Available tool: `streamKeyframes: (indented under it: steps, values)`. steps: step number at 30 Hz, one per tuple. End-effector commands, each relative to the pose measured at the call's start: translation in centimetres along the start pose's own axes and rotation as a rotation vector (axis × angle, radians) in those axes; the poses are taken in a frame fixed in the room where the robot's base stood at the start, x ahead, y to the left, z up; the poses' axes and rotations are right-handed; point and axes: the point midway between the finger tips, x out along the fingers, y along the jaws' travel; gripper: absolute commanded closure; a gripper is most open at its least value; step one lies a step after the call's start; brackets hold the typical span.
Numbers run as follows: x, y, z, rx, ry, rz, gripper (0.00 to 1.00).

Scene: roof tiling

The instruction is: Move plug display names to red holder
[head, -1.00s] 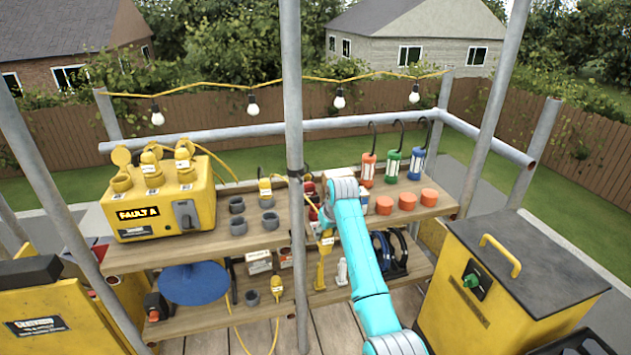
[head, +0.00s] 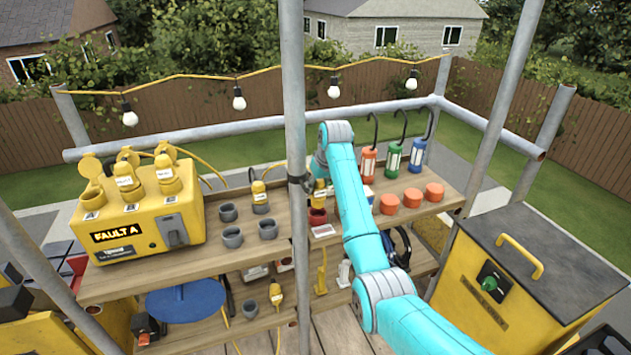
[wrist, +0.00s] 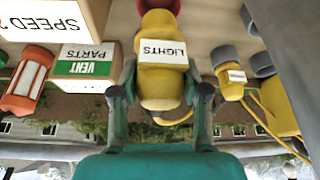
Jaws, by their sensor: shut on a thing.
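My gripper (wrist: 160,85) is shut on a yellow plug (wrist: 162,60) with a white label reading LIGHTS. In the wrist view, the plug's far end meets the red holder (wrist: 160,4) at the top edge. In the head view, the plug (head: 320,192) is upright directly over the red holder (head: 317,217) on the upper shelf; I cannot tell whether it is seated inside. My arm partly hides the gripper there. Another labelled yellow plug (head: 260,195) stands in a grey holder to the left; it also shows in the wrist view (wrist: 233,85).
A yellow FAULT A box (head: 140,215) with several plugs stands at the left. Empty grey holders (head: 233,237) lie between. Orange caps (head: 411,197) and coloured lanterns (head: 393,160) are at the right. A scaffold pole (head: 294,120) rises just left of my gripper.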

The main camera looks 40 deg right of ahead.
Motion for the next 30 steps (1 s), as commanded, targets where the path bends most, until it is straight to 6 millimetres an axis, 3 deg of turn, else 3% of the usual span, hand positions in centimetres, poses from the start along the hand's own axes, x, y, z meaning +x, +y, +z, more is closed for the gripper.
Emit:
streamKeyframes:
  steps: [15,30]
  values:
    - [3.9,0.0,1.6,0.000,0.001,0.000,0.96]
    - [4.4,0.0,1.8,0.000,0.002,0.001,0.96]
